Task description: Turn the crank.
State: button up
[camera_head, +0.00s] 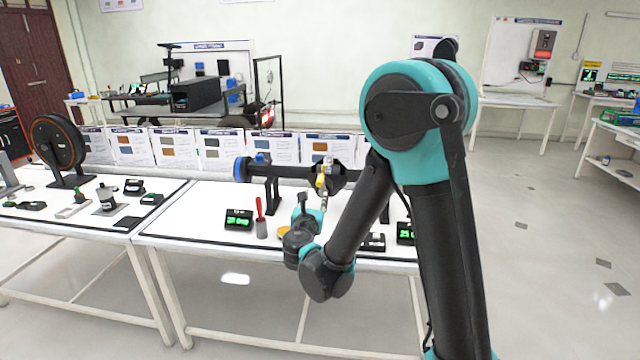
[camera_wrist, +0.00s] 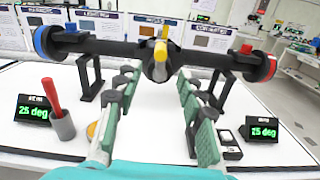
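The crank rig is a dark horizontal shaft (camera_wrist: 105,45) on black stands, with a blue-rimmed disc at its left end and a red-rimmed one at its right. A dark central hub (camera_wrist: 157,67) carries a short yellow handle (camera_wrist: 160,47) pointing up; the handle also shows in the head view (camera_head: 320,182). My gripper (camera_wrist: 158,82) is open, its green-padded fingers spread on either side below the hub. Nothing shows between the pads. In the head view my gripper (camera_head: 316,202) is at the table's front, just below the handle. I cannot tell whether a fingertip touches the hub.
A display reading 25 deg (camera_wrist: 35,110) and a grey cup with a red-handled tool (camera_wrist: 62,122) stand left of the fingers. Another 25 deg display (camera_wrist: 263,130) and a small dark box (camera_wrist: 228,143) stand right. Cards (camera_head: 262,147) line the table's back.

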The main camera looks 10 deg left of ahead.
aim_at(319, 185)
jog(key=w, duration=1.1)
jog(key=shift+w+d, duration=0.2)
jog(key=shift+w, duration=0.05)
grip_shut()
